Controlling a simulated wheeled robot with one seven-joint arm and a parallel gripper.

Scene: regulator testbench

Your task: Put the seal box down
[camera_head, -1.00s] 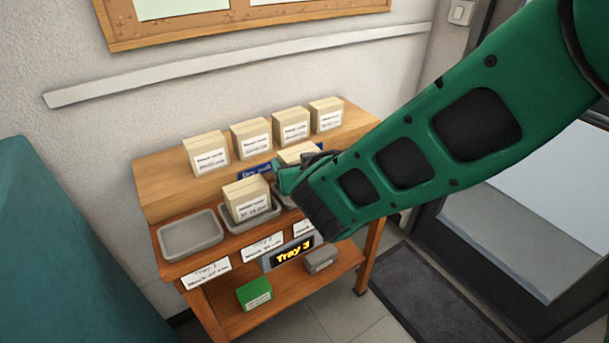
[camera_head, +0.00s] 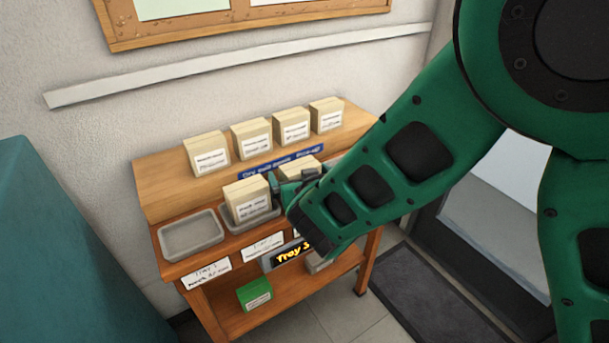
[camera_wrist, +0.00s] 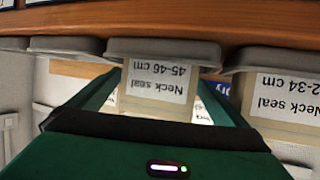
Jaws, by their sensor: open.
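The seal box (camera_wrist: 157,88) is cream, with a white label reading "Neck seal 45-46 cm", upside down in the wrist view. It sits at a grey tray (camera_wrist: 165,50). In the head view the box (camera_head: 300,168) shows partly behind my gripper (camera_head: 288,184); its lower part is hidden. My gripper (camera_wrist: 160,92) is open, with one finger on each side of the box. I cannot tell whether either finger touches it.
A similar box (camera_head: 248,200) stands in the neighbouring tray, close to my gripper. The leftmost tray (camera_head: 191,235) is empty. Several boxes line the raised back shelf (camera_head: 165,190). A green box (camera_head: 254,293) lies on the lower shelf.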

